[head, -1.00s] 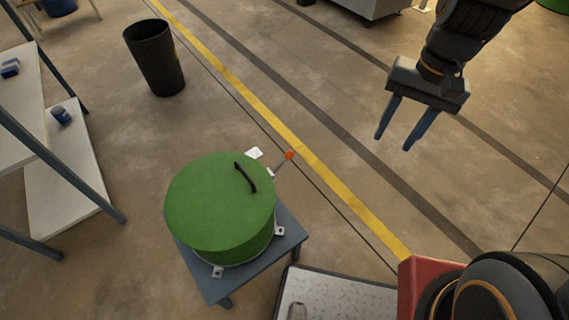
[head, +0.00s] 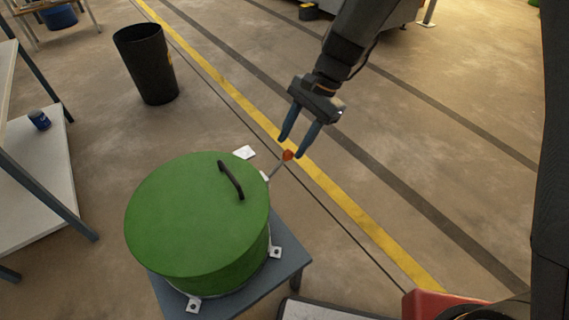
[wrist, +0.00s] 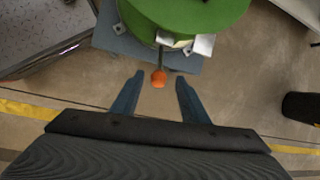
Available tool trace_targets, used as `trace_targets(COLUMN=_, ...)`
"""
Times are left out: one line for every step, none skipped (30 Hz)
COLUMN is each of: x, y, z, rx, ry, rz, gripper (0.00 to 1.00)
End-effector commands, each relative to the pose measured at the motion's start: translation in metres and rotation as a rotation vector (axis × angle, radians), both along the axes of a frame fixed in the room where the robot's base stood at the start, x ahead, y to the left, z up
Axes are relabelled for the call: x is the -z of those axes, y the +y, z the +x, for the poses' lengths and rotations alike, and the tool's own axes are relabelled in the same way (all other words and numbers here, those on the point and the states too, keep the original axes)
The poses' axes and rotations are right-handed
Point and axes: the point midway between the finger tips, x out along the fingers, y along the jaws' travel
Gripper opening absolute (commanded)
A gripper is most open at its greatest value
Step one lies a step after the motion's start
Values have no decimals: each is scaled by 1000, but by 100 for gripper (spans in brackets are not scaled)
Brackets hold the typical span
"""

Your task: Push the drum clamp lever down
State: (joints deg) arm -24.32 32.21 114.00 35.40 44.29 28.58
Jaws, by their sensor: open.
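The drum (head: 198,222) has a green lid with a black handle (head: 231,180) and sits on a grey-blue stand (head: 289,262). The clamp lever (head: 276,169) is a thin grey rod sticking out from the drum's upper right side and ending in an orange-red knob (head: 288,155). My gripper (head: 292,147) is open, with its blue fingertips close to the knob in the head view. In the wrist view, the knob (wrist: 158,78) appears between the two fingers, near the level of their tips. I cannot tell whether anything touches.
A black bin (head: 146,64) stands behind the drum. A shelf (head: 35,190) with a small blue can is at left. Yellow and dark floor lines cross behind the drum. A red object (head: 446,303) is at lower right. Floor right of the drum is clear.

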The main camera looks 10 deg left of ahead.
Motion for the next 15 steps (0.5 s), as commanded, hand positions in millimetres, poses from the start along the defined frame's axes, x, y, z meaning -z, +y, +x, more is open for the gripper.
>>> trace_targets(x=7, y=2, z=-2, rx=-1, ry=3, rz=-1, gripper=41)
trace_targets(x=10, y=3, z=-3, rx=-2, ry=3, rz=-1, gripper=41)
trace_targets(x=16, y=4, z=-5, rx=-1, ry=2, rz=-2, gripper=41)
trace_targets(x=20, y=6, z=-6, rx=-1, ry=2, rz=-2, gripper=41)
trace_targets(x=25, y=8, z=-7, rx=-1, ry=2, rz=-2, gripper=41)
trace_targets(x=31, y=10, z=-9, rx=-2, ry=4, rz=-2, gripper=41)
trace_targets(x=36, y=12, z=-10, rx=-3, ry=2, rz=-2, gripper=41)
trace_targets(x=40, y=13, z=-11, rx=-3, ry=2, rz=-2, gripper=41)
trace_targets(x=45, y=15, z=-12, rx=-2, ry=1, rz=-2, gripper=41)
trace_targets(x=48, y=16, z=-12, rx=-2, ry=1, rz=-1, gripper=41)
trace_targets(x=51, y=17, z=-13, rx=-2, ry=1, rz=-1, gripper=41)
trace_targets(x=55, y=19, z=-14, rx=-2, ry=1, rz=-1, gripper=41)
trace_targets(x=58, y=20, z=-15, rx=-2, ry=1, rz=-1, gripper=41)
trace_targets(x=60, y=21, z=-15, rx=-2, ry=0, rz=-2, gripper=41)
trace_targets(x=62, y=22, z=-16, rx=-2, ry=1, rz=-1, gripper=41)
